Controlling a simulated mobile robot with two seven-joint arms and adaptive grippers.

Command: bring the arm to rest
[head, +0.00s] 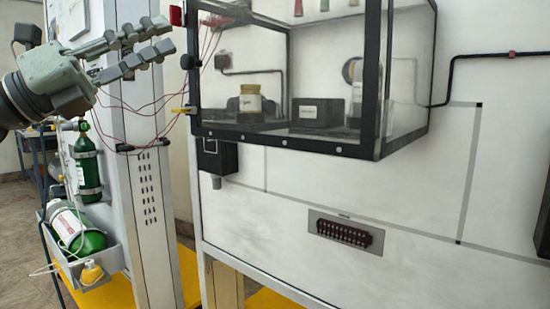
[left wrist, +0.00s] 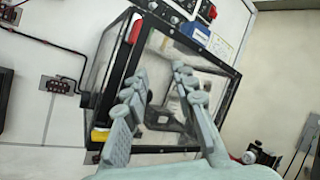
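My left gripper (head: 166,36) is at the upper left of the head view, its grey-green arm coming in from the left edge. Its fingers are spread apart with nothing between them. It appears left of the black-framed clear case (head: 372,80); how far apart they are in depth I cannot tell. In the left wrist view the gripper (left wrist: 158,70) also shows open, with its fingertips overlapping the case (left wrist: 120,62) in the picture. My right gripper is in neither view.
Inside the case are a jar (head: 250,101) and a dark box (head: 317,113). A grey column (head: 150,210) with red wires stands beside the white panel (head: 285,210). A dark connector strip (head: 344,233) is on the panel.

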